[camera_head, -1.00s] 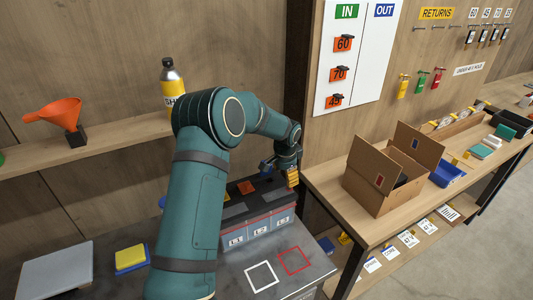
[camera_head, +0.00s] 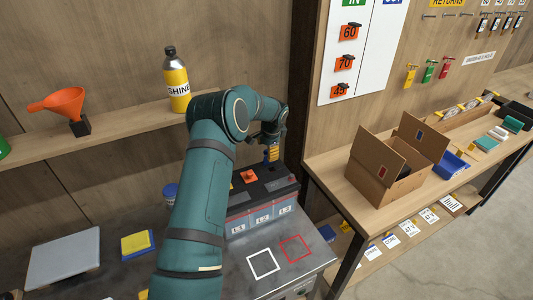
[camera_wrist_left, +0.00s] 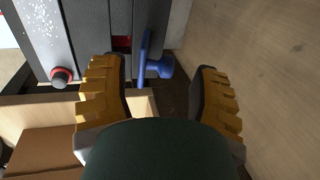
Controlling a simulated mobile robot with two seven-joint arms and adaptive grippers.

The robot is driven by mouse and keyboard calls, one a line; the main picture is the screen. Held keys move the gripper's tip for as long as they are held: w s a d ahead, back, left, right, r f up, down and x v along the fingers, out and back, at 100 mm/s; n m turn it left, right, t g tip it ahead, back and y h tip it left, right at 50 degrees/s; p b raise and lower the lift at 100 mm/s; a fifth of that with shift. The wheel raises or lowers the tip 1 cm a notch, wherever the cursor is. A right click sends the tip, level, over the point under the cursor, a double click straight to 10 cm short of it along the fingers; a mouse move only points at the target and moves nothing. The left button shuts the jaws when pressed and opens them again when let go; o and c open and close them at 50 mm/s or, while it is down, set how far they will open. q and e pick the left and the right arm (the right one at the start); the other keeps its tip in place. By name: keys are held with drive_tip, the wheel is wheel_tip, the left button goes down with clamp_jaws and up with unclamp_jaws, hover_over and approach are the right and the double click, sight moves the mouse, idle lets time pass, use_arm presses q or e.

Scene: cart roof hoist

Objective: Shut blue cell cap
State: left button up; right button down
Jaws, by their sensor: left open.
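The battery (camera_head: 262,222), with a dark top and grey cells labelled L1, L2 and L3, stands on the grey bench. An orange cap (camera_head: 249,176) stands up on its top. My left gripper (camera_head: 273,153) is above the battery's far right end. In the left wrist view, the blue cap (camera_wrist_left: 147,62) shows nearly edge-on with a round knob, standing away from the battery's dark top. My left gripper (camera_wrist_left: 162,97) is open, with its yellow fingers on either side of the cap's line and apart from it. A red patch shows beside the cap. My right gripper is out of view.
A red-ringed terminal (camera_wrist_left: 62,77) sticks out of the battery. White and red squares mark the bench (camera_head: 290,268) in front. A shelf with an orange funnel (camera_head: 62,102) and a SHINE bottle (camera_head: 176,82) is behind. An open carton (camera_head: 385,172) stands on the right-hand table.

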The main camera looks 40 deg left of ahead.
use_arm(q)
drive_tip(key=shift+x, duration=1.45)
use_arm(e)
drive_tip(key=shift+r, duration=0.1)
use_arm(q)
drive_tip(key=c, duration=1)
drive_tip(key=shift+c, duration=0.2)
drive_tip(key=shift+s+d+b, duration=0.1)
drive_tip(key=shift+b, duration=0.2)
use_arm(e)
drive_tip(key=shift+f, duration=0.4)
